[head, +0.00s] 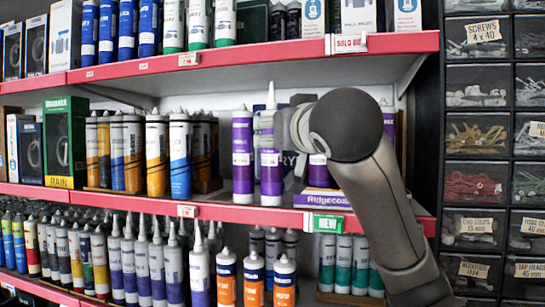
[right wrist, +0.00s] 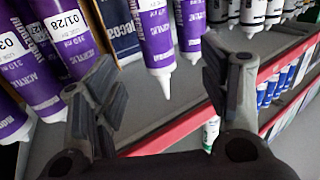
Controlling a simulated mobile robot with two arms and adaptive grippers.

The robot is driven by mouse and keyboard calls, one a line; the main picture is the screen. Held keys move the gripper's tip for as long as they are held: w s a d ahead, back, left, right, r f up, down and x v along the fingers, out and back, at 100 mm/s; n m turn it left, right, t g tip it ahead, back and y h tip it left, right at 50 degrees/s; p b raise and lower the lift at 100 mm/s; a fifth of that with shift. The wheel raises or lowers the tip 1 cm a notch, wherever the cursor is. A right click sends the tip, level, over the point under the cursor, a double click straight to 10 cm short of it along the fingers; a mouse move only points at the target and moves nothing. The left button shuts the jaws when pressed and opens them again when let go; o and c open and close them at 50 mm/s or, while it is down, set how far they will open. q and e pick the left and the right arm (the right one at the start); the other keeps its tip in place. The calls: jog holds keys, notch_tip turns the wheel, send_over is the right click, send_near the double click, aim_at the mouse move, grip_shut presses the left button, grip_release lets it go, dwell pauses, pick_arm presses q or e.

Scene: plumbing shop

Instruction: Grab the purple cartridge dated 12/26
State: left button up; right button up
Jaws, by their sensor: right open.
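Several purple cartridges stand on the middle shelf. In the head view one (head: 242,170) stands left of a second purple cartridge with a tall white nozzle (head: 270,180); another (head: 318,171) is partly behind my right arm. Their white date labels are too small to read there. In the right wrist view one cartridge label reads 01/28 (right wrist: 62,40); a cut-off label at the far left (right wrist: 20,65) starts with 03. My right gripper (right wrist: 163,95) is open, its fingers either side of a purple cartridge's nozzle end (right wrist: 156,45), whose date is not visible. No 12/26 label is readable. My left gripper is out of view.
Orange and blue cartridges (head: 180,155) stand left of the purple ones. A purple Ridgecoat box (head: 322,199) lies on the shelf's right part. Red shelf edges (head: 250,213) run above and below. A black drawer rack (head: 480,150) stands at the right.

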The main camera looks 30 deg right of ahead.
jog(key=p+x, duration=0.5)
jog(key=x, duration=0.5)
jog(key=shift+w+d+r+p, duration=0.2)
jog(key=shift+d+r+p, duration=0.1)
jog(key=shift+d+p, duration=0.15)
jog(key=shift+c, duration=1.2)
grip_shut()
jog(key=shift+r, duration=0.15)
